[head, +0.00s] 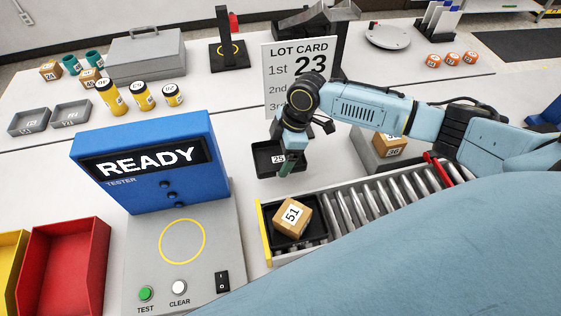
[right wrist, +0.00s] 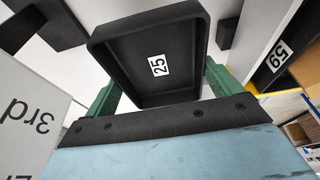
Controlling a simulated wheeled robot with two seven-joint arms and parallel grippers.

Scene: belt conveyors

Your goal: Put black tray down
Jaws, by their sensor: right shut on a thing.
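A small black tray (head: 266,171) with a white label 25 is at the end of my right gripper (head: 287,163), in front of the lot card. In the right wrist view the black tray (right wrist: 122,66) is empty and sits between the two green fingers of the gripper (right wrist: 160,85), which is shut on it. Part of the tray is hidden behind the gripper in the head view. I cannot tell whether its underside touches the white table. My left gripper is not in view.
A roller conveyor (head: 372,198) holds another black tray (head: 310,229) with box 51 (head: 292,216). The lot card (head: 290,62) stands behind my right gripper. A blue tester (head: 150,160) is at left. Box 36 (head: 391,147) sits right.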

